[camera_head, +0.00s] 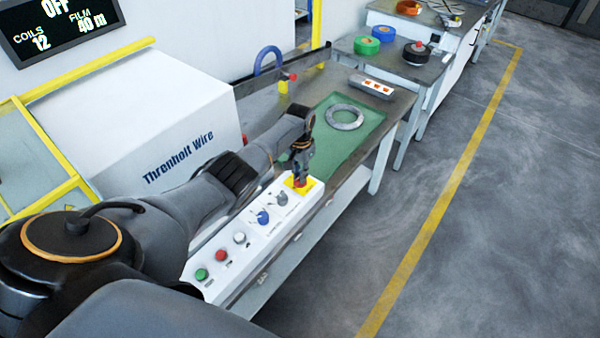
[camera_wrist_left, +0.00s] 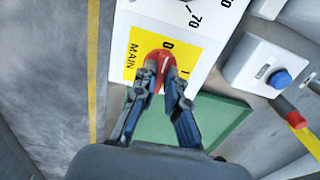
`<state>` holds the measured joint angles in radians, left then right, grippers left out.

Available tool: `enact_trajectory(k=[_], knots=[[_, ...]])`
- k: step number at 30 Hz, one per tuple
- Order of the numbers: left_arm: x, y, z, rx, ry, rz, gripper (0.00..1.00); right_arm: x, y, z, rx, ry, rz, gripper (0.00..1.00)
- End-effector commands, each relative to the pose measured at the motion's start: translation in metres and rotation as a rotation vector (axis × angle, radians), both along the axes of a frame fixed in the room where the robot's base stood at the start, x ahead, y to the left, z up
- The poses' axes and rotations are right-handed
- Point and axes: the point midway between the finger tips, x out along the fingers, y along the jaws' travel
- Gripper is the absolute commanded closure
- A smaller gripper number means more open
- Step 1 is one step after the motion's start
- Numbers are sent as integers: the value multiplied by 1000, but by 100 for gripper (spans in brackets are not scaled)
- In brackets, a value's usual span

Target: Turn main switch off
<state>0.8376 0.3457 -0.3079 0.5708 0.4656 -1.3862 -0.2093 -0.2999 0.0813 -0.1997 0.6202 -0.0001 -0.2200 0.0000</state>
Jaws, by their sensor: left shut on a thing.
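The main switch is a red rotary knob (camera_wrist_left: 158,65) on a yellow plate (camera_wrist_left: 131,62) marked MAIN, with 0 and I beside it. In the head view the yellow plate (camera_head: 291,188) is at the far end of the white control panel (camera_head: 222,249). My left gripper (camera_wrist_left: 160,85) is shut on the red knob, one finger on each side. In the head view my left gripper (camera_head: 302,178) points down onto the knob and hides most of it. The knob's pointer lies near the 0 mark. The display (camera_head: 62,30) reads OFF. My right gripper is not in view.
The panel also carries green, red, white, blue and grey controls. A metallic ring (camera_head: 345,117) lies on the green mat (camera_head: 352,149) beyond it. A white Threnholt Wire housing (camera_head: 140,125) stands at left. The floor at right is free.

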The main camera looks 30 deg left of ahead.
Motion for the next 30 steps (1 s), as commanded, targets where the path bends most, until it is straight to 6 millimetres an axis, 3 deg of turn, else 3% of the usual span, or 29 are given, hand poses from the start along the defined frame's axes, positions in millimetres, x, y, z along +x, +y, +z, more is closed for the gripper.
enact_trajectory(k=[14, 15, 18, 30], knots=[[1, 0, 2, 1, -4, 14, 100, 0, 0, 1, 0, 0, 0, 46], [1, 0, 2, 1, -4, 14, 84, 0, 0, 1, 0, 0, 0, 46], [1, 0, 1, 1, -3, 14, 65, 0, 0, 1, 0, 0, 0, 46], [1, 0, 5, 1, -3, 12, 65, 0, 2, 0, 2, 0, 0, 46]])
